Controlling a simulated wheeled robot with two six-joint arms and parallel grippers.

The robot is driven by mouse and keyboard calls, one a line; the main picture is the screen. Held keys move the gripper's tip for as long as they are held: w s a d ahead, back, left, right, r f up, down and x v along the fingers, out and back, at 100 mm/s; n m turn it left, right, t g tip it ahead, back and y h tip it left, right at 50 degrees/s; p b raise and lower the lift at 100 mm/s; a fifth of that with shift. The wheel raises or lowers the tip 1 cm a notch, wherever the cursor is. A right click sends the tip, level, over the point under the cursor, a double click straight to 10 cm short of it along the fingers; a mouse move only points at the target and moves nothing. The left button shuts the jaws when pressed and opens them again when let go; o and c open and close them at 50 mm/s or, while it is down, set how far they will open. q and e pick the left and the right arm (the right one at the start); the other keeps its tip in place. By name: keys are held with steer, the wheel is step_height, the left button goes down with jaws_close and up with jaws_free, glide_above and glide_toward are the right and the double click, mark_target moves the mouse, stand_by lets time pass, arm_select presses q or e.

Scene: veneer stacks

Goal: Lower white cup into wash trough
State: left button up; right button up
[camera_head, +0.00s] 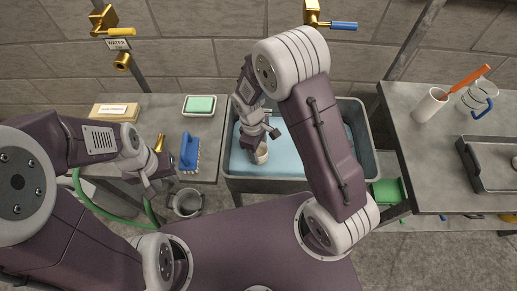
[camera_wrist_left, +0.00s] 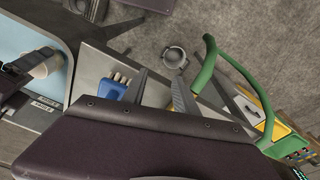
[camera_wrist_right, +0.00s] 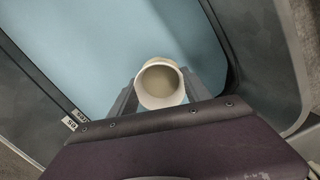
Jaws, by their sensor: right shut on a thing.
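The white cup (camera_head: 261,154) is inside the wash trough (camera_head: 371,160), over the blue water (camera_head: 285,160). My right gripper (camera_head: 259,146) is shut on it; in the right wrist view, the fingers (camera_wrist_right: 160,98) sit on both sides of the cup (camera_wrist_right: 160,84), whose mouth faces the camera. The cup's pale side also shows in the left wrist view (camera_wrist_left: 47,66). I cannot tell whether its base touches the water. My left gripper (camera_head: 152,188) is empty, left of the trough; its fingers (camera_wrist_left: 160,88) stand apart in the left wrist view.
A blue brush (camera_head: 190,151) and soap dish (camera_head: 199,105) lie on the left counter. A metal pail (camera_head: 187,203) and green hose (camera_head: 96,207) are near my left gripper. The right table holds another white cup (camera_head: 428,106), a glass jug (camera_head: 477,98) and a tray (camera_head: 490,184).

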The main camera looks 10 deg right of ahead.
mark_target(260, 160)
steer(key=shift+f+b, duration=0.85)
steer(key=shift+f, duration=0.45)
stand_by(0.4)
steer(key=shift+s+d+f+b, duration=0.1)
steer(key=shift+s+f+b, duration=0.2)
steer(key=shift+f+b, duration=0.35)
steer(key=shift+s+d+f+b, duration=0.1)
steer(key=shift+s+f+b, duration=0.2)
steer(key=shift+f+b, duration=0.35)
stand_by(0.7)
steer(key=o, duration=1.4)
